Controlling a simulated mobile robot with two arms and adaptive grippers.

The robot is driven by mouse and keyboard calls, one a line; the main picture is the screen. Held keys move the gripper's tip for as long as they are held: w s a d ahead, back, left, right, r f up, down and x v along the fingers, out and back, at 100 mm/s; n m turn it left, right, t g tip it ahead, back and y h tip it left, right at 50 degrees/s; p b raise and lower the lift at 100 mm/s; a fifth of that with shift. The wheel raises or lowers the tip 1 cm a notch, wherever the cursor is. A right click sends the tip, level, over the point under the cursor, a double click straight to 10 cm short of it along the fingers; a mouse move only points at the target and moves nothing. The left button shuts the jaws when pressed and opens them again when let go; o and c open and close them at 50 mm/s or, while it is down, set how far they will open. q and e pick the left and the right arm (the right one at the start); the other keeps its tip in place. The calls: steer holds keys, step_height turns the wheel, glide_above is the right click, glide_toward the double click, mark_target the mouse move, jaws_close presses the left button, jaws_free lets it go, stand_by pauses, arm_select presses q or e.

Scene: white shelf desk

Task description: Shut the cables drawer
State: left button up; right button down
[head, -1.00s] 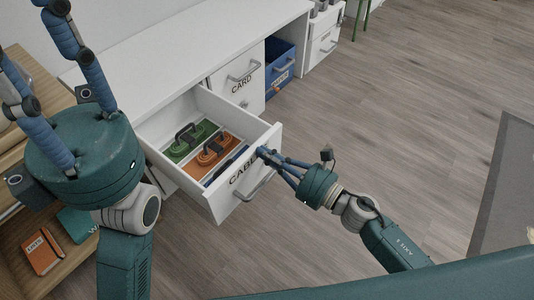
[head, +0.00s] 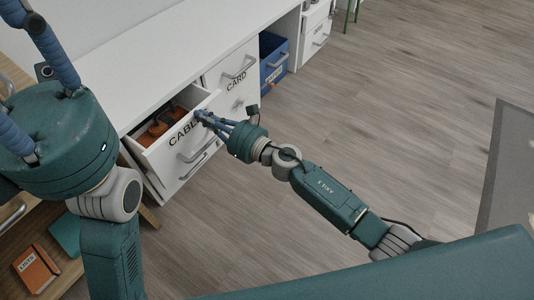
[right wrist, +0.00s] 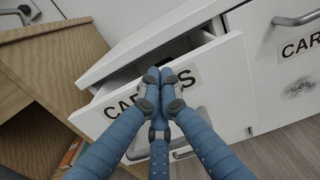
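The cables drawer (head: 182,138), a white drawer with a grey bar handle (head: 199,144), stands partly open under the white desk. An orange object (head: 160,123) shows inside it. In the right wrist view its front (right wrist: 205,80) carries a label partly hidden by my fingers. My right gripper (head: 203,117) is shut and empty. Its blue fingertips meet at the top of the drawer front (right wrist: 160,78), over the label and above the handle; they look to be touching it. My left gripper (head: 28,85) is at the far left, away from the drawer, fingers spread and tips outside the frame.
The card drawer (head: 226,72) beside it is shut. A blue bin (head: 272,65) stands further along under the desk (head: 160,50). A wooden shelf with an orange notebook (head: 36,271) is at left.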

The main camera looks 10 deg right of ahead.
steer(key=shift+b+x, duration=0.7)
steer(key=shift+x, duration=2)
steer(key=shift+d, duration=0.1)
